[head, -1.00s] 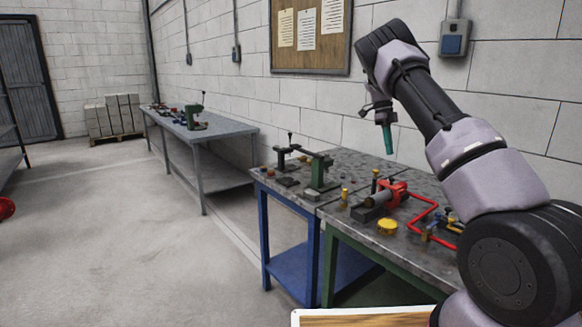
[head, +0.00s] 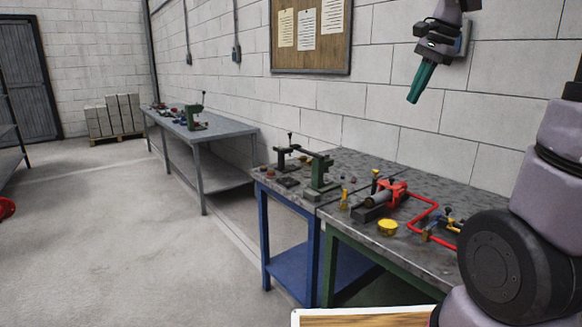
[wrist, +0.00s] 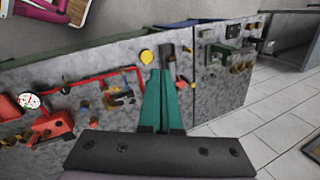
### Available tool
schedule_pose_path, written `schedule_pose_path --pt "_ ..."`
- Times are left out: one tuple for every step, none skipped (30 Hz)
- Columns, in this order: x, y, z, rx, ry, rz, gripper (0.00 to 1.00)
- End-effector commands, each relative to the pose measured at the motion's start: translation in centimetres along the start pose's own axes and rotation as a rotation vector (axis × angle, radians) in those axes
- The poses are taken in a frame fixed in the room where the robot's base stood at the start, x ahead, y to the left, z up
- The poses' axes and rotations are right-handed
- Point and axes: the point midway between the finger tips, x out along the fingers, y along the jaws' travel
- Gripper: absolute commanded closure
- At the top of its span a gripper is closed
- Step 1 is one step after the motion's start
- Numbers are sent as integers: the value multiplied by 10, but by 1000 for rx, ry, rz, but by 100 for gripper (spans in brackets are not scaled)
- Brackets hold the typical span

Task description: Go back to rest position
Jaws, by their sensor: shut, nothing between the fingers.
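My gripper (head: 421,82) is in the air at the upper right of the head view, high above the near workbench and in front of the wall. Its green fingers are together, with nothing between them, and point down and slightly left. In the wrist view the shut fingers (wrist: 164,88) reach up the middle of the picture, with the bench top seen far below. My arm (head: 562,150) rises at the right edge of the head view, and part of it runs out of frame.
The near workbench (head: 425,255) holds a red pipe frame (head: 422,215), a yellow round part (head: 388,227) and a green clamp stand (head: 320,172). A grey bench (head: 225,133) stands farther back. A notice board (head: 338,58) hangs on the wall.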

Motion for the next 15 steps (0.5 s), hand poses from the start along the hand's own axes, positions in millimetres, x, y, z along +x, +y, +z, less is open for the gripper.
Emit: schedule_pose_path --pt "-11 14 16 -81 10 -39 100" --pt "-15 22 25 -132 18 -58 100" --pt "-19 33 36 -199 32 -81 100" --pt "-22 40 44 -251 45 -98 100" --pt "-24 48 52 -303 59 -114 100" --pt "-27 59 63 -369 79 -135 100" --pt "-28 67 70 -419 96 -149 100" --pt "-29 75 77 -467 114 -161 100" --pt "-29 85 86 -529 138 -174 100" --pt "-29 92 92 -572 156 -183 100" --pt "-28 99 97 -611 174 -190 100" --pt "-27 107 103 -659 196 -199 100" --pt "-26 112 107 -690 211 -203 100" --pt "-25 117 110 -720 225 -206 100" --pt "-23 122 114 -751 241 -209 100"
